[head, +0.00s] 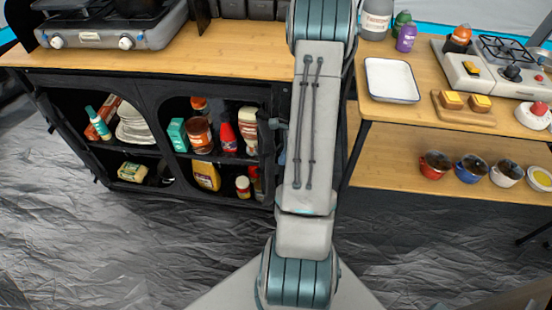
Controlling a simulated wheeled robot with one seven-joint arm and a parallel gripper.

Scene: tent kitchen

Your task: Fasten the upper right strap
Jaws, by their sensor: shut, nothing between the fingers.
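The black fabric cabinet (145,92) stands at the left under a wooden top, with its front compartments open and goods showing inside. A small dark piece (277,124) shows at the cabinet's upper right, just left of my arm; I cannot tell whether it is the upper right strap. My arm crosses the middle of the head view and hides the cabinet's right edge. My gripper is not visible in this view.
A grey stove (110,30) stands on the left top. The right wooden table (405,115) holds a white tray (391,80), a cutting board (463,112) and another stove (490,72). Several pots stand on its lower shelf (395,172). The grey floor (140,235) in front is clear.

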